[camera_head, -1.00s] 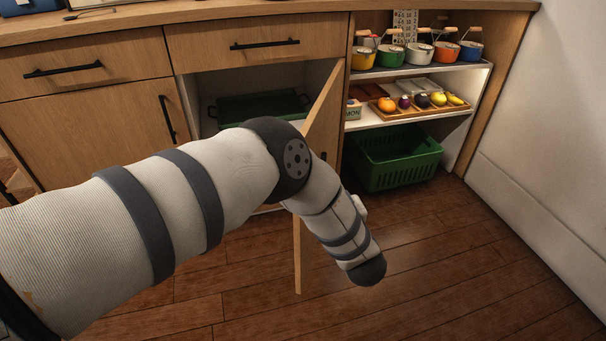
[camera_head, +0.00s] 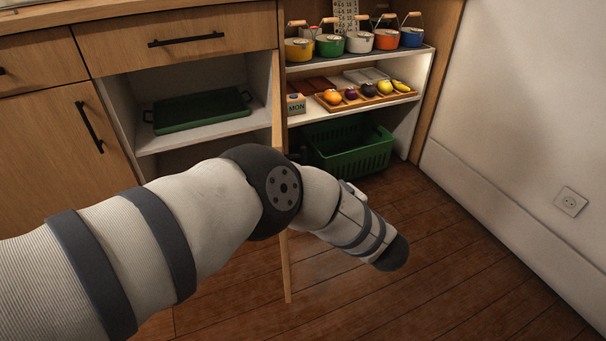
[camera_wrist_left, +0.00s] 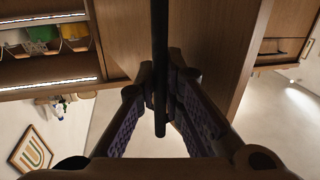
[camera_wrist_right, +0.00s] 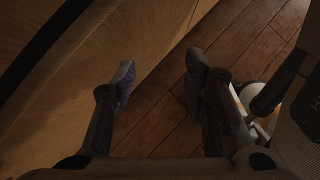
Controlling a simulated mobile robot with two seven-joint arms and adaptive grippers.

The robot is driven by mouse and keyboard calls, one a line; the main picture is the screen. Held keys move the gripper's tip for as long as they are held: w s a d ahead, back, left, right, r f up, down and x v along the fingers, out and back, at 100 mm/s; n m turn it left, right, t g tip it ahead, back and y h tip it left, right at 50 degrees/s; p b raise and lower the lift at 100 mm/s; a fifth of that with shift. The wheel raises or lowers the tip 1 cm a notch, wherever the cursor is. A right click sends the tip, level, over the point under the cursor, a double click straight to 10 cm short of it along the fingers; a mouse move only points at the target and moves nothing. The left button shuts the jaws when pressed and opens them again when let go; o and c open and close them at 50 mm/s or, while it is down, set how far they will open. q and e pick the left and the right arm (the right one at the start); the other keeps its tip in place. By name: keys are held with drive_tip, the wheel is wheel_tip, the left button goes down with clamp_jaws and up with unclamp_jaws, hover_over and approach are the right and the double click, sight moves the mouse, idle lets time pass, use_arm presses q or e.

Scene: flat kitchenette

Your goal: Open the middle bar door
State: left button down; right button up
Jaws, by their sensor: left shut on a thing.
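The wooden middle door (camera_head: 287,265) stands swung out from its cabinet and shows almost edge-on in the head view. Its panel (camera_wrist_left: 215,40) fills the upper middle of the left wrist view, with the black bar handle (camera_wrist_left: 160,50) running down it. My left gripper (camera_wrist_left: 162,100) is shut on this handle, with a finger on each side. In the head view my left arm crosses in front of the cabinet and hides part of the door; the left fingers are not visible there. My right gripper (camera_wrist_right: 160,80) is open and empty in the right wrist view.
The open cabinet holds a green tray (camera_head: 198,111) on its shelf. To the right, open shelves carry several coloured pots (camera_head: 359,42), a fruit tray (camera_head: 370,99) and a green basket (camera_head: 365,155). Wooden floor (camera_head: 470,255) is clear at the right, before a white wall (camera_head: 530,90).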

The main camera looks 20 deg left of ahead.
use_arm(q)
drive_tip(key=shift+a+r, duration=0.1)
drive_tip(key=shift+a, duration=0.05)
drive_tip(key=c, duration=1.7)
unclamp_jaws()
drive_tip(key=shift+w, duration=0.1)
drive_tip(key=v, duration=0.7)
drive_tip(key=shift+d, duration=0.25)
